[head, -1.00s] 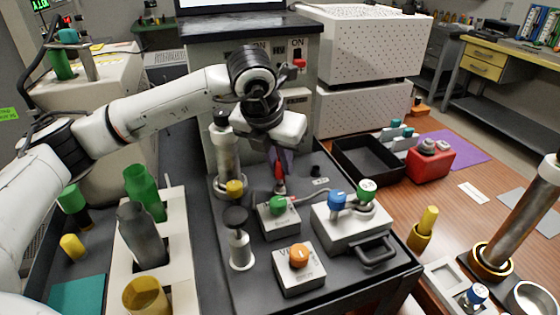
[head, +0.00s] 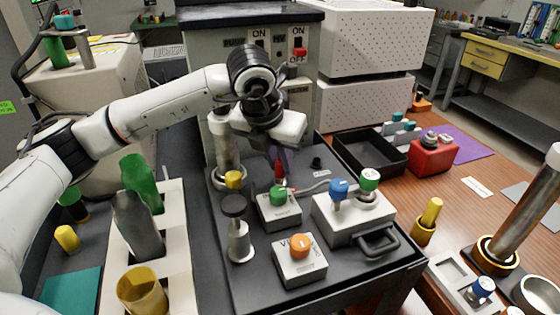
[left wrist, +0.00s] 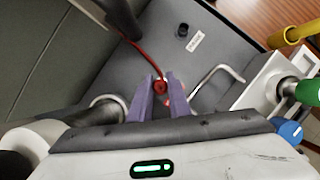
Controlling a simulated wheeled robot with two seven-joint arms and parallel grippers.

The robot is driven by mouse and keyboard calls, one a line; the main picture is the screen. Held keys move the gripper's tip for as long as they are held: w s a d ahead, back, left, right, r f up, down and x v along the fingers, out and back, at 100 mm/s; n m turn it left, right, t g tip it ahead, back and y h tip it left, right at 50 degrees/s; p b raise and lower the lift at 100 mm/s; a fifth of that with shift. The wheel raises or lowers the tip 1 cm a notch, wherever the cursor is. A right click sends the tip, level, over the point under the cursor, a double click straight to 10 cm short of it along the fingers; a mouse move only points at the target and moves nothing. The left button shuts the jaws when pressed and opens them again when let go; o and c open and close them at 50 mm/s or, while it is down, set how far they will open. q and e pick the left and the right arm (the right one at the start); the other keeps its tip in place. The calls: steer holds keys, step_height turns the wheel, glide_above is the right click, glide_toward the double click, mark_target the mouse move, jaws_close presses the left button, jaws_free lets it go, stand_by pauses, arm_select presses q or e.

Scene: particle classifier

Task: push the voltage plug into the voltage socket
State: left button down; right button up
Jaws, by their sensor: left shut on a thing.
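The red voltage plug (head: 279,168) is between the purple fingers of my left gripper (head: 285,160), which is shut on it. In the left wrist view, the plug (left wrist: 159,88) shows between the fingertips (left wrist: 161,92), with a red cable running up and left from it. The likely voltage socket (head: 317,163) is a small black round fitting on the dark panel, with a white label beside it. It also shows in the left wrist view (left wrist: 182,30), beyond the fingertips and apart from the plug. The label is too small to read. My right gripper is not visible.
A box with a green knob (head: 280,208) stands just in front of the plug. A box with blue and green knobs (head: 351,223) and a handle is to the right. A metal cylinder (head: 225,145) stands left of the gripper. A black tray (head: 370,154) lies behind right.

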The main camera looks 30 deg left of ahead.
arm_select(q)
steer(key=shift+f, duration=0.2)
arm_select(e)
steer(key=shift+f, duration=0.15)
arm_select(q)
steer(key=c, duration=1.6)
jaws_free()
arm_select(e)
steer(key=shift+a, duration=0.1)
arm_select(q)
steer(key=shift+r, duration=0.2)
steer(key=v, duration=1)
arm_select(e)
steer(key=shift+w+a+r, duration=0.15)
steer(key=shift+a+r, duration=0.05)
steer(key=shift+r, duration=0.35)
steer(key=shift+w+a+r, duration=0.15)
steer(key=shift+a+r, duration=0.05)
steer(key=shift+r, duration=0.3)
